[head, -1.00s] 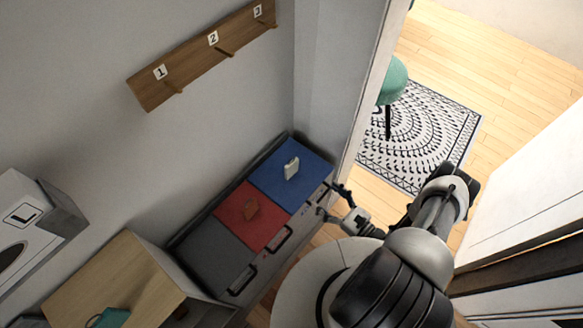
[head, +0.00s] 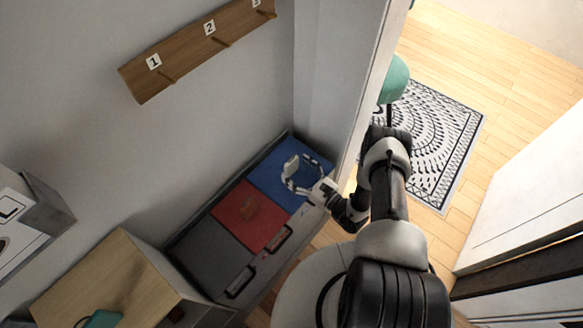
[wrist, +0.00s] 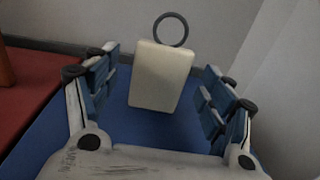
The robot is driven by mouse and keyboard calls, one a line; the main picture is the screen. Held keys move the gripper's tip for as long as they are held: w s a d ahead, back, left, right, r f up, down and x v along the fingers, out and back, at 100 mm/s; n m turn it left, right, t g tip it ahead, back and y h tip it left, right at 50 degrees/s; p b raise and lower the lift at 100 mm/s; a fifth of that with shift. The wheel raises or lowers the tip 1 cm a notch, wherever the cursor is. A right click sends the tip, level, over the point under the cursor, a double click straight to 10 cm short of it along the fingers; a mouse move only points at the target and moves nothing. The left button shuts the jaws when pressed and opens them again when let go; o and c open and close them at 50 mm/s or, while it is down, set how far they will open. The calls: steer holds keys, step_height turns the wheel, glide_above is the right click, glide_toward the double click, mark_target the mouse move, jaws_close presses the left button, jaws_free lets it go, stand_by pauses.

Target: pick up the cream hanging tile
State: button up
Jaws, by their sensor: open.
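The cream hanging tile (wrist: 160,76) stands upright on the blue section (head: 266,180) of the low cabinet's top, with a dark ring at its upper edge. It also shows in the head view (head: 290,168), beside my fingers. My gripper (head: 304,176) is open, its fingers reaching over the blue section toward the tile. In the wrist view my gripper (wrist: 160,92) has one finger on each side of the tile, with clear gaps on both sides. The tile appears a little ahead of the fingertips; I cannot tell the exact depth.
A rust-brown piece (head: 250,208) sits on the red section (head: 232,226), left of the blue one. The grey section (head: 205,258) is bare. A numbered peg rail (head: 195,48) hangs on the wall above. The wall stands close behind the tile.

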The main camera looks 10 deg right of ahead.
mark_target(293, 167)
steer(key=shift+x, duration=1.55)
steer(key=shift+f, duration=0.1)
steer(key=shift+c, duration=0.2)
steer(key=c, duration=1.2)
